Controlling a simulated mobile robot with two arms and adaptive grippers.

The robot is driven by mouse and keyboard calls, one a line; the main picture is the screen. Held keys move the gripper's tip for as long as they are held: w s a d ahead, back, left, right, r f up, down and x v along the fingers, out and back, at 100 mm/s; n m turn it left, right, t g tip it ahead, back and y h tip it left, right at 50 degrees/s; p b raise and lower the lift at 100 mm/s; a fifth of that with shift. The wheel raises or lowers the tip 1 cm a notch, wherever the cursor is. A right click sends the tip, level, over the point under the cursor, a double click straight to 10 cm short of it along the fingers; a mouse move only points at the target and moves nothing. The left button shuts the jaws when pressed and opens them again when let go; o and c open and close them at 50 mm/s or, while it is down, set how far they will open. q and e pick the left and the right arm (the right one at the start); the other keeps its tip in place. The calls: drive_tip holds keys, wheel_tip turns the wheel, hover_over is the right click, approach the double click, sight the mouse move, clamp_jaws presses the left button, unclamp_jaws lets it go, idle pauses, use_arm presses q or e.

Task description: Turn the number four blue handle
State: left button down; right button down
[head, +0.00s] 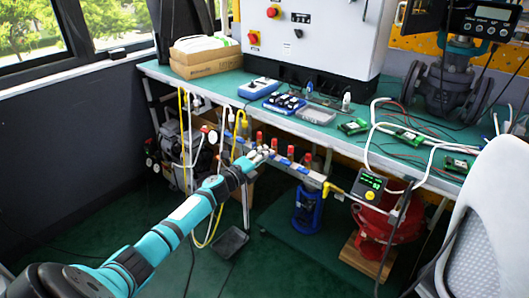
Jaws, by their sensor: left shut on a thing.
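A metal manifold bar (313,179) runs slantwise below the front edge of the bench, with several small red-topped fittings (290,152) along it. My left arm reaches in from the lower left, and my left gripper (259,155) is at the manifold, among the red-topped fittings. It is shut on a small handle there, which its fingers mostly hide. I cannot make out the handle's colour or number at this size. My right gripper is not in view.
The green bench (215,82) holds a white control cabinet (320,38), blue trays (284,103) and circuit boards. Yellow and white hoses hang left of the gripper. A blue device (308,208) and a red one (372,232) stand below. A white chair (490,215) is at right.

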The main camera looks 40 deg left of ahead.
use_arm(q)
drive_tip(key=shift+a+n, duration=0.1)
drive_tip(key=shift+n, duration=0.6)
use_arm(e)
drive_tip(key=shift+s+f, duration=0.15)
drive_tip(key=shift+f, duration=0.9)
use_arm(q)
drive_tip(key=c, duration=1.4)
unclamp_jaws()
drive_tip(key=shift+f, duration=0.1)
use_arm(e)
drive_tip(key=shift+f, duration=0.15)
